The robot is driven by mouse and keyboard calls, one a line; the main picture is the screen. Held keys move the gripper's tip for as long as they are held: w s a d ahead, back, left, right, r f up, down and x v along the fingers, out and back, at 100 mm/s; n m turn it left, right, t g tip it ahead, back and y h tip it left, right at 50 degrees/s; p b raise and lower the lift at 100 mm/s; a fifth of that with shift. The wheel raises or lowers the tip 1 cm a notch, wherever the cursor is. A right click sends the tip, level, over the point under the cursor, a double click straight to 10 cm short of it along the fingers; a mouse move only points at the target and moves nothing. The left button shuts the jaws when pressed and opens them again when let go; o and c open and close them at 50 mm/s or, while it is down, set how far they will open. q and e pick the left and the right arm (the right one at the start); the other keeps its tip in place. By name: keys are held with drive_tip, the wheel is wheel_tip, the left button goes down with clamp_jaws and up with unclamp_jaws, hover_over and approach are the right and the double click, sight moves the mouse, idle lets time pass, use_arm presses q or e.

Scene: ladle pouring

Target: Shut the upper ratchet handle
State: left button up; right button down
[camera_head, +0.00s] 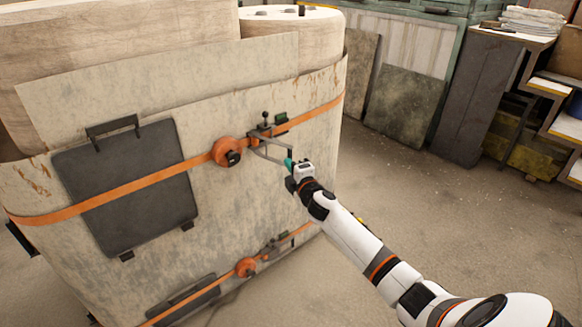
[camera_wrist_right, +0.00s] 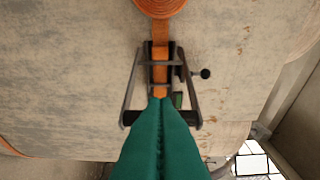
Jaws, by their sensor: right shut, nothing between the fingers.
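The upper ratchet (camera_head: 262,133) sits on the upper orange strap, on the side of the large worn pale container. Its grey handle (camera_head: 268,154) stands out from the wall towards my right gripper (camera_head: 288,163). In the right wrist view the handle (camera_wrist_right: 130,90) is a frame with two side arms and the orange strap between them. My right gripper (camera_wrist_right: 161,102) is shut and empty, its teal fingers in front of the handle's outer end and hiding the middle of it. I cannot tell whether they touch. My left gripper is not in view.
An orange strap roll (camera_head: 227,151) hangs left of the upper ratchet. A lower strap with its own ratchet (camera_head: 272,248) runs below. A dark panel (camera_head: 127,185) is on the container's side. The floor (camera_head: 440,235) to the right is clear.

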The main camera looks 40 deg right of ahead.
drive_tip(key=shift+w+d, duration=0.1)
drive_tip(key=shift+d, duration=0.15)
idle(0.3)
